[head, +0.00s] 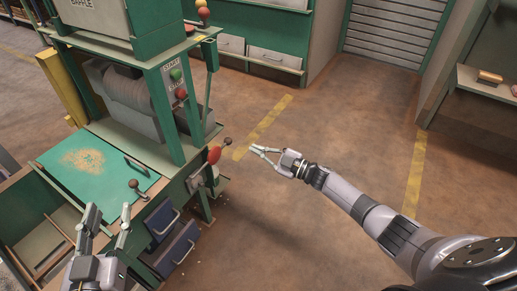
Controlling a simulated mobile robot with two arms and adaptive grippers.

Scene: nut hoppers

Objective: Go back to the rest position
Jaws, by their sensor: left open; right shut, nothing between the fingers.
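My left gripper (109,212) is at the lower left, its two fingers apart and pointing up over the front of the green workbench. Nothing shows between its fingers. My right gripper (254,150) reaches in from the lower right over the brown floor. Its fingertips are together with nothing in them, to the right of a red knob (214,155) on the machine's side. A gap shows between that knob and the fingertips in the picture.
A green machine (150,60) with start and stop buttons (176,74) stands at the left. Its green bench top (60,180) carries tan crumbs and a dark-knobbed lever (134,184). Blue drawers (178,245) are below. Open floor (350,130) lies right. A shelf (485,85) is at the far right.

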